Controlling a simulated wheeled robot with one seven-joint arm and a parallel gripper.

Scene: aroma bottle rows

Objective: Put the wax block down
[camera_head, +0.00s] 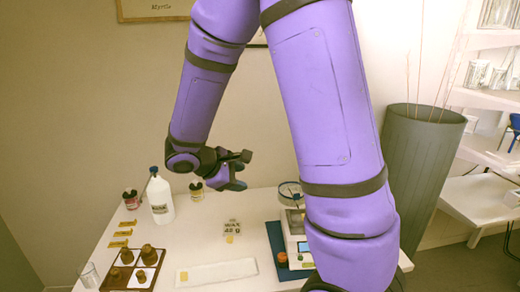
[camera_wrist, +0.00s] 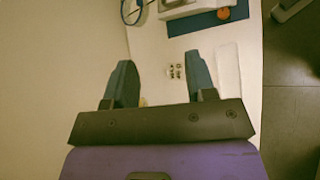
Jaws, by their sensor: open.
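A small pale yellow wax block (camera_head: 229,239) lies on the white table, at the front edge of a card (camera_head: 232,228) that reads WAX 42 g. A similar small yellow block (camera_head: 184,276) lies on the left end of a long white tray (camera_head: 222,271). My gripper (camera_head: 241,170) is above the back of the table, over and apart from both blocks. In the wrist view, its two fingers (camera_wrist: 160,82) are spread apart with nothing held between them. The card (camera_wrist: 175,71) shows between them. A yellowish patch beside the left finger's base is too small to identify.
A brown tray (camera_head: 153,277) with several brown pieces and a glass (camera_head: 90,275) are front left. A scale (camera_head: 298,235) stands on a blue mat (camera_head: 277,247) at right.

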